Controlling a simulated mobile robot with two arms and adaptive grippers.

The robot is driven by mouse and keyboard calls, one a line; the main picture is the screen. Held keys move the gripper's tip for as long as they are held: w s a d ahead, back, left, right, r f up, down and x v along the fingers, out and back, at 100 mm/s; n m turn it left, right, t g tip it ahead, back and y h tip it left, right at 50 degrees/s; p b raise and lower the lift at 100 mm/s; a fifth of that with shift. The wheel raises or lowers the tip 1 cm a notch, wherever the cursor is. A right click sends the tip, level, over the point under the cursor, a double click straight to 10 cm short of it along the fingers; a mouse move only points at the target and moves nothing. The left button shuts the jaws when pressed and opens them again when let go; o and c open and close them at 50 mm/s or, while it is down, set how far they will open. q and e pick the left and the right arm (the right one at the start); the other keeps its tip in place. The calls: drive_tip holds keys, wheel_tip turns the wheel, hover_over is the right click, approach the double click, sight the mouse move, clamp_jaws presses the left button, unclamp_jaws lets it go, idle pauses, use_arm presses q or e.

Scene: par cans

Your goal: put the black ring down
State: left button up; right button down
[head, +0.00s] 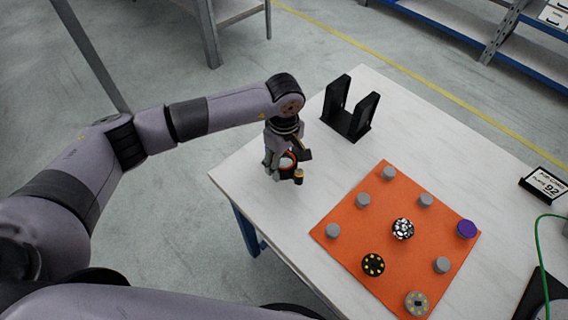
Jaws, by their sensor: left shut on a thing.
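My left gripper (286,172) is over the left part of the white table, left of the orange mat. It is shut on a dark round thing with an orange edge, which I take to be the black ring (289,160). The fingers cover much of it, so its full shape is hidden. I cannot tell whether it touches the table top. My right gripper is not in view.
A black upright holder (349,112) stands behind the gripper. The orange mat (343,215) bears several grey pegs, a purple disc (467,229), a black-and-white disc (403,229) and two yellow-dotted discs. A small sign (545,184) stands at right. White table (285,222) shows bare left of the mat.

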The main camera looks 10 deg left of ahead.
use_arm(q)
wheel_tip(320, 180, down, 2)
drive_tip(key=shift+f, duration=0.1)
drive_tip(key=shift+f, duration=0.1)
drive_tip(key=shift+f, duration=0.15)
drive_tip(key=o, duration=0.8)
drive_tip(key=shift+o, duration=1.4)
